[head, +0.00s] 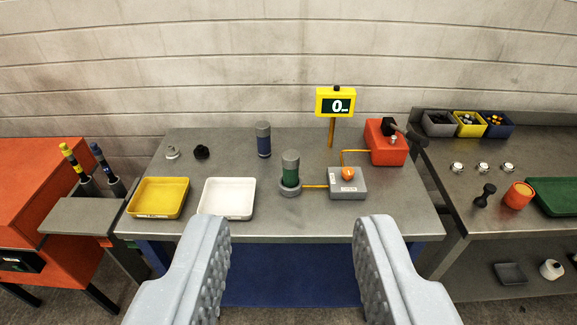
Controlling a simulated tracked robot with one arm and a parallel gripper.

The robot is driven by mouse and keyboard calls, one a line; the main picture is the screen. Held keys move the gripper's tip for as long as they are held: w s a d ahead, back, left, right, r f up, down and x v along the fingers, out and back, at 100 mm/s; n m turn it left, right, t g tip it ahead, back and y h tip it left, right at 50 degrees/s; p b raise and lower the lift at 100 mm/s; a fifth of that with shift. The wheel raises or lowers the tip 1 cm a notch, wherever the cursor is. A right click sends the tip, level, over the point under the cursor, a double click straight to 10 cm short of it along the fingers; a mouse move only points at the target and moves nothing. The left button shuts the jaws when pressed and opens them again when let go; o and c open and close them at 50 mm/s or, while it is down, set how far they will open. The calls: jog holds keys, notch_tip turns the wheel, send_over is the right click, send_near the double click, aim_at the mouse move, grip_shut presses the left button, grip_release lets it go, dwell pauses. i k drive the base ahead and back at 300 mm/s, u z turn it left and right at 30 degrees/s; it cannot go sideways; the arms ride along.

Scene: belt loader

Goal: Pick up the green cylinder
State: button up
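The green cylinder (290,173) has grey ends and stands upright in a round grey holder on the grey table (260,228). A yellow line runs from the holder to a grey box (347,184) with an orange knob. My gripper (292,240) is open and empty. Its two grey padded fingers stand wide apart at the bottom of the view, with the cylinder beyond them and between them in the picture. The cylinder's lower end is hidden by the holder.
A blue cylinder (264,141) stands behind. A yellow tray (158,198) and white tray (227,198) lie to the left. A yellow display (336,102) reading 0 and a red box (385,143) stand at the back right. Another bench (487,226) adjoins on the right.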

aim_at(290, 177)
jog(key=i, duration=1)
